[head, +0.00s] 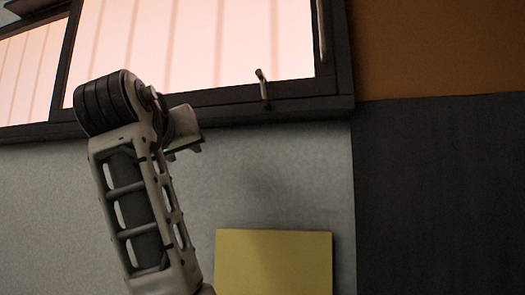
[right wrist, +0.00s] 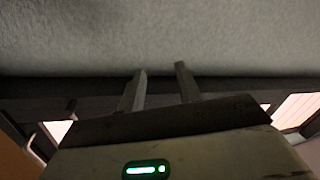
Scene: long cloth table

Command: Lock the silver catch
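The silver catch (head: 263,84) is a small upright lever on the lower rail of the dark window frame (head: 300,95) in the head view. A small dark knob (right wrist: 72,105) left of my fingers in the right wrist view may be the same catch. My right gripper (head: 188,143) is just below the frame, to the left of the catch and apart from it; my wrist partly hides its fingers. In the right wrist view my right gripper (right wrist: 161,68) has two fingers spread with nothing between them. My left gripper is not in view.
A grey wall (head: 280,185) lies below the window, with a yellow square panel (head: 273,260) low on it. A dark panel (head: 440,190) and an orange-brown one (head: 435,45) are at the right. A slim upright handle (head: 321,30) is on the window's right edge.

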